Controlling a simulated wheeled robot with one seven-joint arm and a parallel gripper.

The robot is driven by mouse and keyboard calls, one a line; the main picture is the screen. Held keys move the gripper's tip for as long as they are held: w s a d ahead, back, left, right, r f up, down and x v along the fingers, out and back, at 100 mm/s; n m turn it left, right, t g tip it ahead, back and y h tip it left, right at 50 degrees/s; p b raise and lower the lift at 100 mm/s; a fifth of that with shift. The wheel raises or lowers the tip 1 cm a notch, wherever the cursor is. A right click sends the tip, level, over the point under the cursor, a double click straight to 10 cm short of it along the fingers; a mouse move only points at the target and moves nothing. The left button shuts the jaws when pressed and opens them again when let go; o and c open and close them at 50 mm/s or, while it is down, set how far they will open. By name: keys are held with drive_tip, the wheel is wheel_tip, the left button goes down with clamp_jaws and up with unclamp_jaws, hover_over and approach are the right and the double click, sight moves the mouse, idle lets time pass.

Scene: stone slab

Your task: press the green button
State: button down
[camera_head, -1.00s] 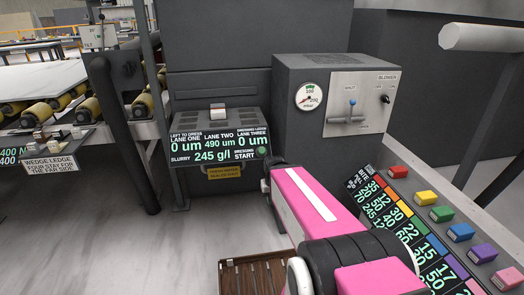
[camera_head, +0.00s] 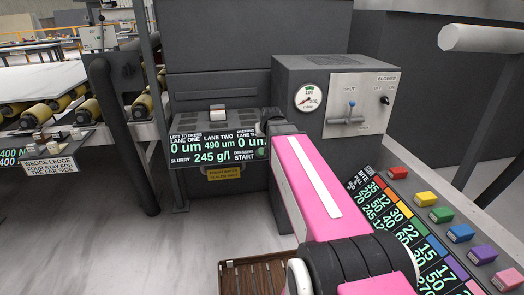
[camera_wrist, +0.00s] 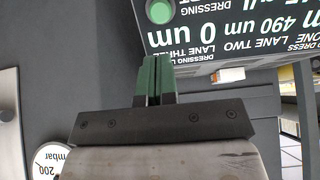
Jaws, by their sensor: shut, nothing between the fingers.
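The round green button (camera_wrist: 160,11) is at the top edge of the wrist view, on the dark display panel (camera_wrist: 215,40) that reads "0 um" and "490 um". In the head view the same panel (camera_head: 207,158) stands in the middle, with the button (camera_head: 262,153) at its right end beside "START", partly hidden by my arm. My gripper (camera_wrist: 153,62) is shut and empty, its dark green fingers side by side. In the wrist picture the fingertips lie below the button, with a gap between them. In the head view my gripper (camera_head: 268,124) is at the panel's upper right corner.
A grey blower box (camera_head: 290,75) with a gauge and blue lever stands right of the panel. A sloped board of coloured blocks, including a green one (camera_head: 441,215), is at the right. A slatted brown tray (camera_head: 232,275) lies below my arm. Rollers are at the left.

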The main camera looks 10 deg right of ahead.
sight(261, 150)
drive_tip(key=shift+w, duration=0.15)
drive_tip(key=x, duration=1.2)
drive_tip(key=shift+w, duration=0.4)
drive_tip(key=shift+w+f, duration=0.45)
drive_tip(key=shift+f, duration=0.05)
drive_tip(key=shift+x, duration=1.05)
drive_tip(key=shift+w, duration=0.2)
drive_tip(key=s+v, duration=0.1)
drive_tip(key=v, duration=1.4)
drive_tip(key=shift+f, duration=0.2)
